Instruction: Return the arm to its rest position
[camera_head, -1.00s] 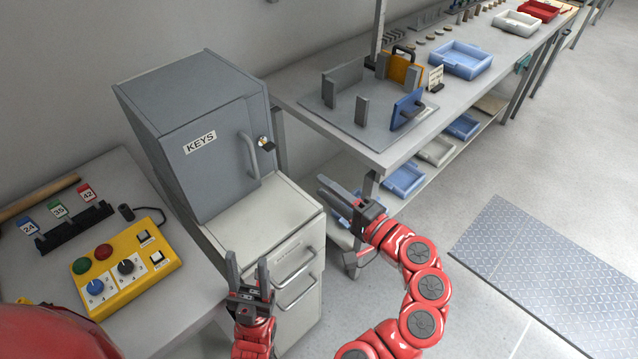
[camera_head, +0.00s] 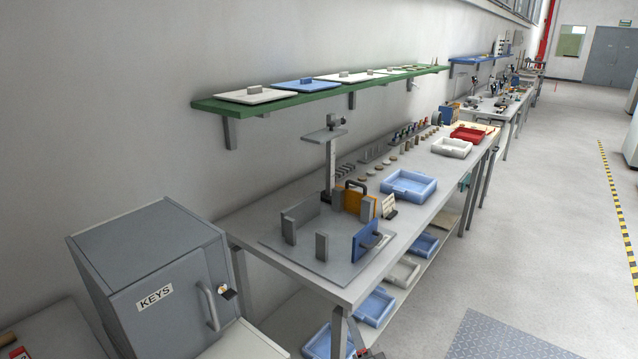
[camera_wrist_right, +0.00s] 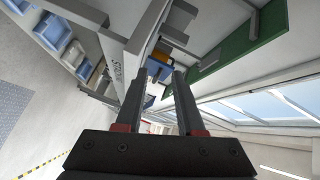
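Only a small dark piece of my right gripper shows at the bottom edge of the head view. In the right wrist view my right gripper (camera_wrist_right: 158,80) has its two dark fingers apart, with nothing held between them. Beyond its fingertips, the bench and shelf appear tilted. My left gripper and arm are out of the head view. The rest of my right arm is also hidden below the frame.
A grey key cabinet (camera_head: 105,265) stands at lower left, its door closed. A long workbench (camera_head: 345,292) with blue trays (camera_head: 408,184) runs to the back right. A green shelf (camera_head: 330,90) is on the wall.

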